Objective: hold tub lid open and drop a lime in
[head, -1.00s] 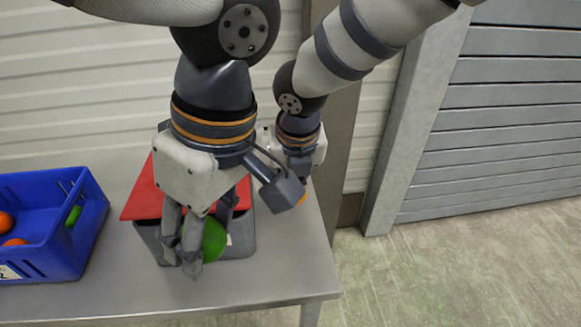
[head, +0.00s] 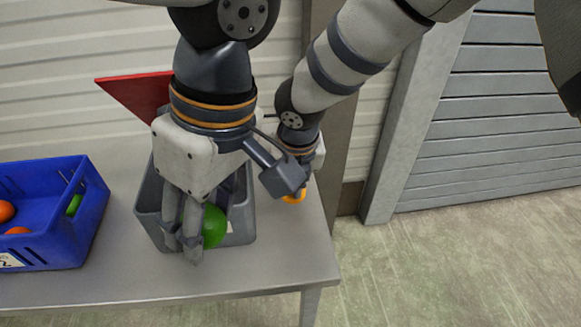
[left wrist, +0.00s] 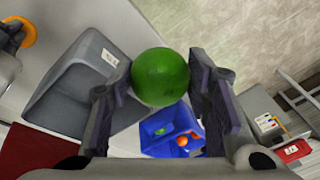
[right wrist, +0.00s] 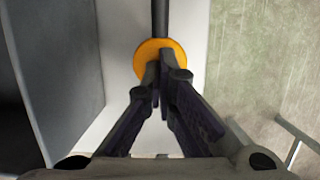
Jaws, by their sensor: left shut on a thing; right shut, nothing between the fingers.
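The green lime (head: 214,227) is gripped between the fingers of my left gripper (head: 197,236). It shows whole in the left wrist view (left wrist: 160,77). In the head view it overlaps the near side of the grey tub (head: 147,208); its exact height is unclear. The tub's red lid (head: 135,95) stands raised and tilted at the back, partly hidden by my left arm. My right gripper (right wrist: 160,78) is shut and empty, its tips over a round orange knob (right wrist: 178,50) on a dark rod beside the tub. Whether they touch is unclear.
A blue crate (head: 88,222) with orange fruit and a green one stands left of the tub on the grey table (head: 110,285). The table's right edge is close to the tub. My two arms are close together above the tub's right side.

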